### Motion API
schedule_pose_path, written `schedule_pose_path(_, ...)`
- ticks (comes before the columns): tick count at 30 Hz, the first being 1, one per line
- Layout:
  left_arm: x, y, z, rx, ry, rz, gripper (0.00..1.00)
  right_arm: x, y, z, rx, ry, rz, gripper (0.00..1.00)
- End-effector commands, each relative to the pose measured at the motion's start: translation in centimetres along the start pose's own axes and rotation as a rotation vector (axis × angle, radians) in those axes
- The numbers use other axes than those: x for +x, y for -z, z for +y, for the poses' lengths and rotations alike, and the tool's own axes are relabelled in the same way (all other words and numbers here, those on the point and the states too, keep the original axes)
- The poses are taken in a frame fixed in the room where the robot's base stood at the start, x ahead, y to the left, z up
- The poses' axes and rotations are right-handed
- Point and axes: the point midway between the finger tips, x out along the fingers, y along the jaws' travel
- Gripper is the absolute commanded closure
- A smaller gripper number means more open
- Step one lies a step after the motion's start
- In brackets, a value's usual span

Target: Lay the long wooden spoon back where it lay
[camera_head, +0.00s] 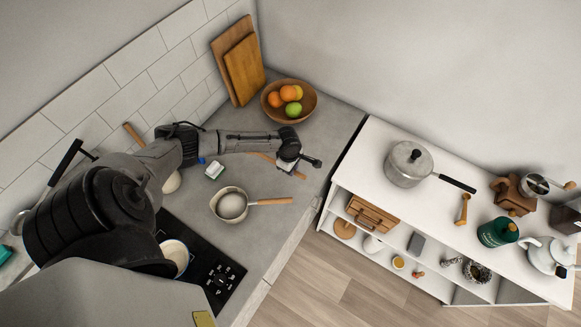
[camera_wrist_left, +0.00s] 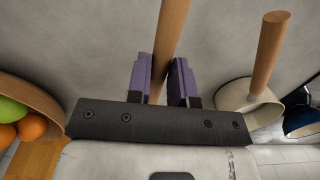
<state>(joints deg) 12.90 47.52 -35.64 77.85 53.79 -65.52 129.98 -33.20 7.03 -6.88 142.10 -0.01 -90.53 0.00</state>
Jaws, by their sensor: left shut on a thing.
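The long wooden spoon (camera_wrist_left: 170,35) runs between the two purple fingers of my left gripper (camera_wrist_left: 162,80) in the left wrist view, and the gripper is shut on it. In the head view my left gripper (camera_head: 294,164) is over the grey counter, right of the fruit bowl's front. Parts of the spoon (camera_head: 263,157) show on both sides of the gripper, low over the counter. I cannot tell whether it touches the surface. The gripper hides its middle. My right gripper is not in view.
A small saucepan (camera_head: 231,204) with a wooden handle stands on the counter (camera_head: 335,125) in front of the gripper. A fruit bowl (camera_head: 289,109) and cutting boards (camera_head: 238,62) stand behind. The counter's right part is clear.

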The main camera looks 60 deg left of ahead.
Motion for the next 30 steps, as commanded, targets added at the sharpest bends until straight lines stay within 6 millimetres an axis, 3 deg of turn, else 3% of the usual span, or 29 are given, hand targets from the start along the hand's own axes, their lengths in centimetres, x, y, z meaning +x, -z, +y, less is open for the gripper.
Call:
schedule_pose_path(14,1.2,0.3,0.0,0.006,-0.001,0.076,1.0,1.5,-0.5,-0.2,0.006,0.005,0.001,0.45)
schedule_pose_path(30,5.9,0.6,0.0,0.006,-0.002,0.074,1.0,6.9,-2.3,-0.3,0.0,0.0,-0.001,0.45)
